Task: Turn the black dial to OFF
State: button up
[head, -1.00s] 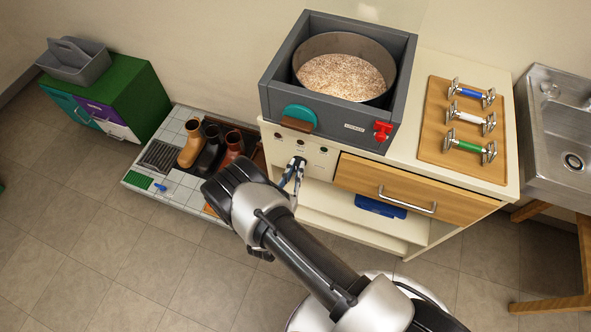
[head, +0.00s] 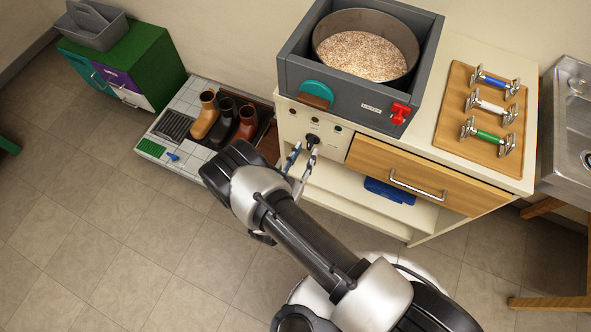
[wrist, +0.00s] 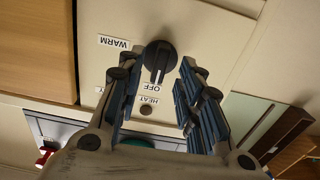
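The black dial (wrist: 160,56) is on the cream front panel, and it also shows in the head view (head: 312,140). In the wrist view, its white pointer line points down at the OFF label (wrist: 153,85), which appears upside down. The WARM label (wrist: 115,42) is to the dial's left. My gripper (wrist: 158,66) is open, one finger on each side of the dial, with a visible gap on both sides. In the head view, my gripper (head: 303,150) is just in front of and below the dial, holding nothing.
Small lamps (head: 315,120) sit above the dial, below a grey box (head: 370,118) with a pot of grains (head: 365,55). A wooden drawer (head: 400,178) is right of the dial. Boots (head: 224,120) stand on a tiled tray at left. Open floor lies in front.

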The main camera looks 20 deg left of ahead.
jog(key=s, duration=0.9)
jog(key=shift+a, duration=0.35)
